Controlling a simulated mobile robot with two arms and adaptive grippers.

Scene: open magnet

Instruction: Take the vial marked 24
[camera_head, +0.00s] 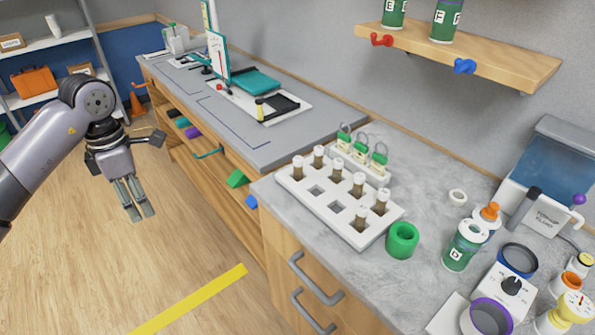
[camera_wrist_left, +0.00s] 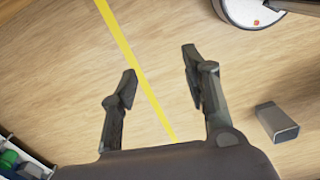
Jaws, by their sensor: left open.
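A white rack (camera_head: 324,213) stands on the grey counter and holds several capped vials with brownish contents, among them one at the left end (camera_head: 297,168) and one near the right end (camera_head: 382,201). Some of its square holes are empty. I cannot read any number on the vials, so I cannot tell which is marked 24. My left gripper (camera_head: 140,212) hangs over the floor to the left of the counter, well apart from the rack. In the left wrist view my left gripper (camera_wrist_left: 158,70) is open with nothing between its fingers. My right gripper is not in view.
Green padlocks (camera_head: 360,153) stand behind the rack. A green ring-shaped cup (camera_head: 402,240) is close to its right front corner. A green jar (camera_head: 463,246) and a dial box (camera_head: 508,289) stand farther right. A wooden shelf (camera_head: 470,62) overhangs the counter. A grey box (camera_wrist_left: 277,122) is on the floor.

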